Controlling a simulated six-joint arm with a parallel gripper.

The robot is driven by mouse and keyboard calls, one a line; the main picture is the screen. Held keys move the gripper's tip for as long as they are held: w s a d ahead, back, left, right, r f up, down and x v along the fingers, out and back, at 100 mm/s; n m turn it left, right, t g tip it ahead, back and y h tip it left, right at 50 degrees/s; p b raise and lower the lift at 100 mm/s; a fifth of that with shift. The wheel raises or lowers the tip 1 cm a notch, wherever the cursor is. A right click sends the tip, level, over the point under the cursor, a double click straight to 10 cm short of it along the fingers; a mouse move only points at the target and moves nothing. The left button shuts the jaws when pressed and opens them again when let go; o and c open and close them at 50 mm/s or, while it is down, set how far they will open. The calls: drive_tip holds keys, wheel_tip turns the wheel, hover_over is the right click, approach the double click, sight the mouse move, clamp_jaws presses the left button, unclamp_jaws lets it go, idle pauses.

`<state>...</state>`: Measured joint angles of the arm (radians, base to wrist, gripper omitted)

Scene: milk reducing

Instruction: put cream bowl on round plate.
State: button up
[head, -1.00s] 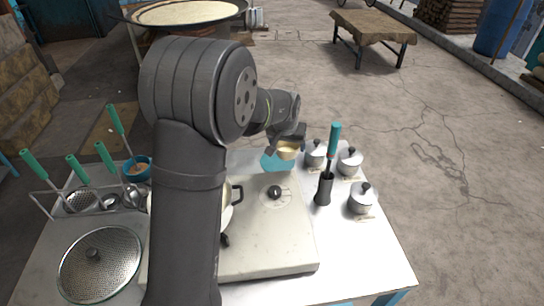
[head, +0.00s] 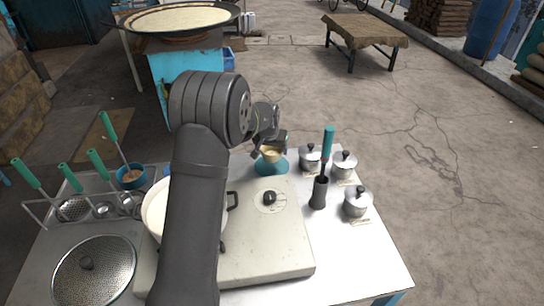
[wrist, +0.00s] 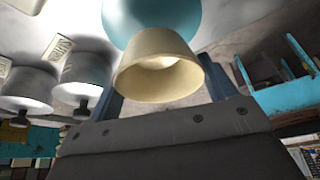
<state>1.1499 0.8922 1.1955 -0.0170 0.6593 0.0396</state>
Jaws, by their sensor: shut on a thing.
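The cream bowl (head: 271,156) is in my gripper (head: 270,149), small in the head view. In the wrist view the cream bowl (wrist: 160,66) is between the two fingers of my gripper (wrist: 163,88), which are shut on it. The round plate (head: 272,168) is blue-teal and lies at the back edge of the white table. In the wrist view the round plate (wrist: 152,18) shows directly behind the bowl. The bowl is over the plate in the head view. I cannot tell whether bowl and plate touch.
Lidded metal pots (head: 357,202) and a dark holder (head: 318,192) with a teal-handled tool stand right of the plate. A stove (head: 265,240) with a large pot (head: 157,210) is in front. Ladles, a small blue bowl (head: 131,177) and a strainer lid (head: 95,272) are on the left.

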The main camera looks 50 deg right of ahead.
drive_tip(key=shift+f, duration=1.9)
drive_tip(key=shift+f, duration=0.2)
drive_tip(key=o, duration=1)
drive_tip(key=shift+o, duration=0.2)
drive_tip(key=shift+r, duration=0.1)
drive_tip(key=v, duration=1.2)
drive_tip(key=shift+r, duration=0.1)
